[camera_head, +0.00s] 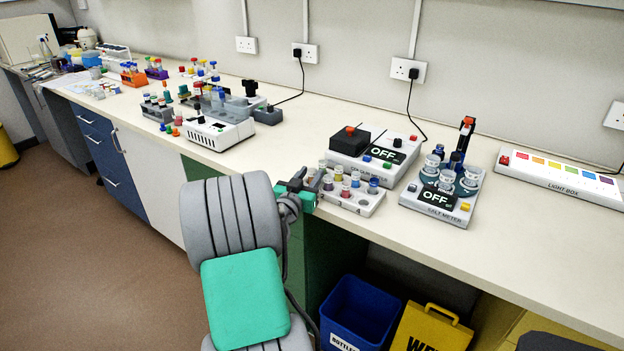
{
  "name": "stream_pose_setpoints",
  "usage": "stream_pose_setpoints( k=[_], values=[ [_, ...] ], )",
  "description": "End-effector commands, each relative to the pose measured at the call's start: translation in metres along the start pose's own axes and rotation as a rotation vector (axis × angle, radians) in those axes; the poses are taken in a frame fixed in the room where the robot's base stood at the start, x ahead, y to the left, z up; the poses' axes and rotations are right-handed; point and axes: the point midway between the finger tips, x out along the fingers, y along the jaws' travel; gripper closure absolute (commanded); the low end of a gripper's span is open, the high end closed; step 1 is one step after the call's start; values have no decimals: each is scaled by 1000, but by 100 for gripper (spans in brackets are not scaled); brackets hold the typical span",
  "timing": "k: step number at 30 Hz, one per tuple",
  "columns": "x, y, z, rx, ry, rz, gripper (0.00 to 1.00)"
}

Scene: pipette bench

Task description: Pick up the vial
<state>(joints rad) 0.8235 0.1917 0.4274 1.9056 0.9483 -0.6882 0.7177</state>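Several small vials with coloured contents or caps stand in a white rack (366,208) near the front edge of the bench. Among them are a purple-topped vial (345,189), a red one (355,178) and a blue one (373,186). Which one is the task's vial cannot be told. My gripper (309,179) is at the left end of this rack, close to the nearest vials. Its fingers are small and dark here, and I cannot see whether they are apart or hold anything. Contact with the rack or a vial cannot be told.
Behind the rack is a white device (374,162) with a black block and an OFF display. More racks and a white machine (217,134) stand left.

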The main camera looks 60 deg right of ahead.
Motion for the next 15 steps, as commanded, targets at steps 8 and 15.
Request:
stream_pose_setpoints(
  k=[8, 15],
  values=[
    [0, 0, 0, 0, 0, 0, 89],
    [0, 0, 0, 0, 0, 0, 100]
  ],
)
